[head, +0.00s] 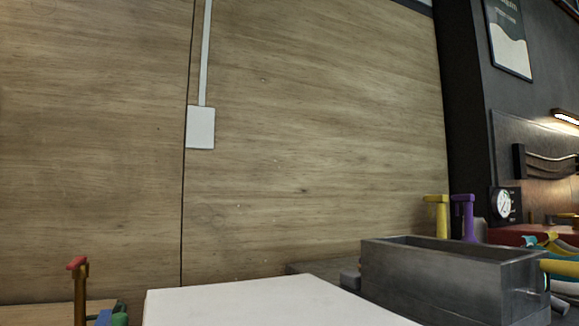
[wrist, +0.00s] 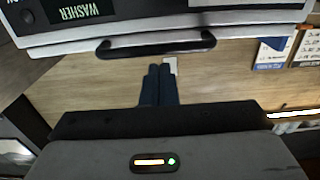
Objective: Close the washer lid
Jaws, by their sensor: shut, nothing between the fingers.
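The washer shows at the top of the wrist view as a pale panel edge (wrist: 250,18) with a dark "WASHER" label (wrist: 82,9) that reads upside down. A black bar handle (wrist: 156,43) runs along this edge. My gripper (wrist: 159,68) is in the wrist view, its two dark blue fingers side by side and shut, empty. The fingertips are just below the handle in the picture; I cannot tell whether they touch it. In the head view a flat white surface (head: 260,305), perhaps the washer's top, shows at the bottom edge. The lid's angle is unclear, and my gripper is not visible there.
In the head view a grey metal bin (head: 430,275) stands right of the white surface, with yellow (head: 441,215) and purple (head: 467,218) handled items behind it. A red-topped post (head: 79,285) stands lower left. A wooden wall (head: 320,150) closes off the back.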

